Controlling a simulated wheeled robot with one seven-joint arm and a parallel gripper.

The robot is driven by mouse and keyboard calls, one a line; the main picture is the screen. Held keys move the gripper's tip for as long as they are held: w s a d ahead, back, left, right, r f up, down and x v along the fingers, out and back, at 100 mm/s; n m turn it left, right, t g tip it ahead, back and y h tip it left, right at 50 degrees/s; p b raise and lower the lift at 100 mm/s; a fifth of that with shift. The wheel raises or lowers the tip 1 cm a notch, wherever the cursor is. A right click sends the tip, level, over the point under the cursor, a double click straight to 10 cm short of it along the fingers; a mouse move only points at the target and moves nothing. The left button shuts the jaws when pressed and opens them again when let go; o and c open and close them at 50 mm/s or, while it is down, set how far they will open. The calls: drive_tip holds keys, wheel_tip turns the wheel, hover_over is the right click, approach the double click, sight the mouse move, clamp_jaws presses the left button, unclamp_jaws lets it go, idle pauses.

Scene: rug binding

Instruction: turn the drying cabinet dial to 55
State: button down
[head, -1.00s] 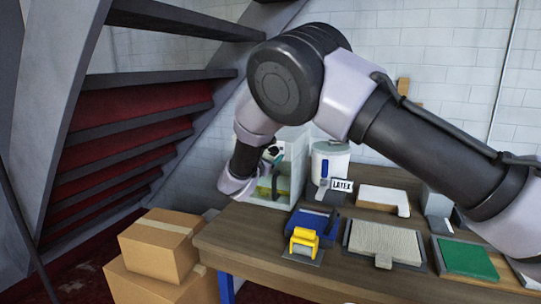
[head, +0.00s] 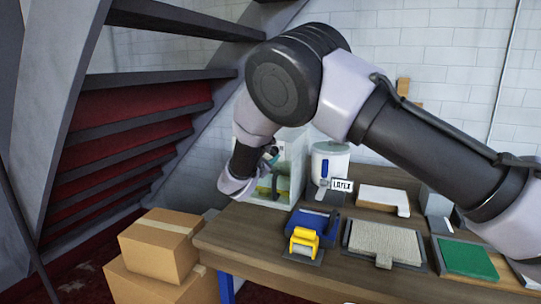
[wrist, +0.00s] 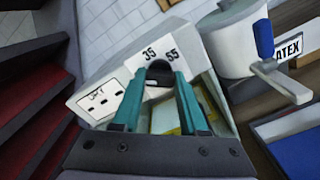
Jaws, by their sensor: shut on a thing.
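The drying cabinet (head: 296,160) is a pale box at the back left of the bench, with an open front. My gripper (wrist: 158,72) has teal fingers, closed in on the dark dial (wrist: 159,68) just below the numbers. The fingers hide most of the dial, and I cannot tell where it points. In the head view my gripper (head: 271,156) is at the cabinet's upper front, mostly covered by my wrist.
A white pot (head: 330,161) and a LATEX sign (head: 342,185) stand right of the cabinet. A blue tray (head: 308,222), a yellow-handled tool (head: 303,241), a beige pad (head: 384,243) and a green pad (head: 467,259) lie on the bench (head: 240,229). Cardboard boxes (head: 160,245) stand left.

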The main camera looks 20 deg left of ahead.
drive_tip(key=m, duration=0.6)
drive_tip(key=shift+m, duration=0.3)
drive_tip(key=m, duration=1.2)
drive_tip(key=shift+f+m, duration=0.1)
drive_tip(key=shift+m, duration=0.2)
drive_tip(key=m, duration=0.5)
drive_tip(key=shift+m, duration=0.3)
drive_tip(key=shift+c, duration=2.2)
unclamp_jaws()
drive_tip(key=s, duration=1)
drive_tip(key=shift+s+a, duration=0.4)
